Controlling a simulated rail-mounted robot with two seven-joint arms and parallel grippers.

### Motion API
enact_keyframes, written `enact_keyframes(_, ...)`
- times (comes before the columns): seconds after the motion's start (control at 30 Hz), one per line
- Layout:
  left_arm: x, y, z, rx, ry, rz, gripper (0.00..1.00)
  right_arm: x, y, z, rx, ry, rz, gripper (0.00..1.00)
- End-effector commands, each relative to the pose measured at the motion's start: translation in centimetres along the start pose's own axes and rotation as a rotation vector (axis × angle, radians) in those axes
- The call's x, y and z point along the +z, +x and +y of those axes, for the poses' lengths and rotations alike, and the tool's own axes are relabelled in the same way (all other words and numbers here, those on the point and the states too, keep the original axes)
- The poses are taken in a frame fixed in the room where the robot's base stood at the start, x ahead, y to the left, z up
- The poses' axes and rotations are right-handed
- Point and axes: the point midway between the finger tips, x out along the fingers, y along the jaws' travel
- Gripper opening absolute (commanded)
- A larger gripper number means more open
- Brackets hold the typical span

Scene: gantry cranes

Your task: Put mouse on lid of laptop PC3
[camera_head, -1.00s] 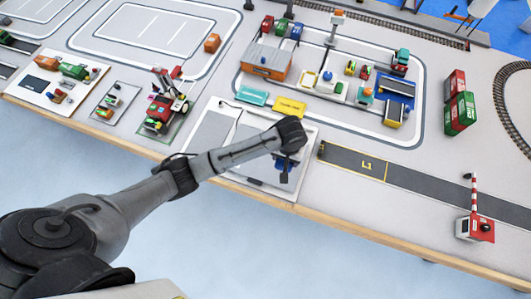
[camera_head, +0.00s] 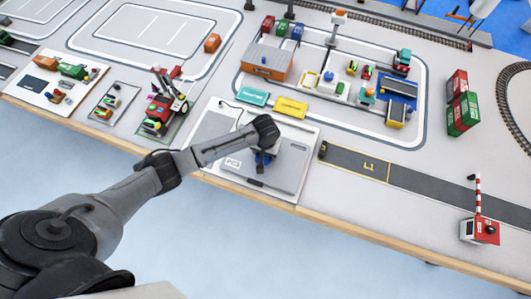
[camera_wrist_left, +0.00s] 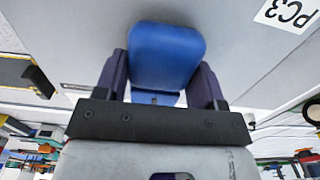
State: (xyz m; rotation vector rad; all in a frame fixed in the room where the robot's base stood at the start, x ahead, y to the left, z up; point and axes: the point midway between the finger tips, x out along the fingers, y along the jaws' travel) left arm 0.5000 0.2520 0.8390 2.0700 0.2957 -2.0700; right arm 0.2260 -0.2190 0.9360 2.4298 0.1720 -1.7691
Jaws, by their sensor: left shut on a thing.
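The laptop PC3 (camera_head: 290,168) lies closed near the table's front edge, its grey lid marked with a white PC3 label. The label (camera_wrist_left: 287,12) also shows at the top right in the left wrist view. My left gripper (camera_head: 262,165) is over the lid in the head view. In the left wrist view it is shut on the blue mouse (camera_wrist_left: 166,55), which sits between the two dark fingers with the grey lid behind it. I cannot tell whether the mouse touches the lid. My right gripper is not in view.
A teal sign (camera_head: 252,96) and a yellow sign (camera_head: 290,107) lie behind the laptop. A red and green toy vehicle (camera_head: 165,108) stands to its left. A grey road strip marked L1 (camera_head: 368,166) runs to the right. Bare lid shows right of the gripper.

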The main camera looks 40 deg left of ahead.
Motion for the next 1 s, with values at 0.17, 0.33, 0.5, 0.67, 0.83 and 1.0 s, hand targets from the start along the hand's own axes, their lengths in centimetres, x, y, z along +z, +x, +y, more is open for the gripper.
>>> enact_keyframes(0.17,-0.04,1.07,0.02,0.001,0.0,0.002,0.39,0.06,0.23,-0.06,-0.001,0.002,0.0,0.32)
enact_keyframes(0.33,-0.03,1.03,0.01,0.0,0.0,0.001,0.39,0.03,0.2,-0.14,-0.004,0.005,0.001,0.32)
enact_keyframes(0.5,-0.02,1.33,-0.01,0.0,0.0,0.001,0.65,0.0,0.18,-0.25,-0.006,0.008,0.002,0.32)
enact_keyframes(0.67,-0.02,1.31,-0.01,0.0,0.0,0.001,0.81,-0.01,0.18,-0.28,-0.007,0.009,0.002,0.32)
enact_keyframes(0.83,-0.02,1.3,-0.01,0.0,0.0,0.001,0.89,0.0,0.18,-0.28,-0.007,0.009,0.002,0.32)
enact_keyframes(1.0,-0.03,1.21,-0.01,0.0,0.0,0.001,0.89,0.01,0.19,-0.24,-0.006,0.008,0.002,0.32)
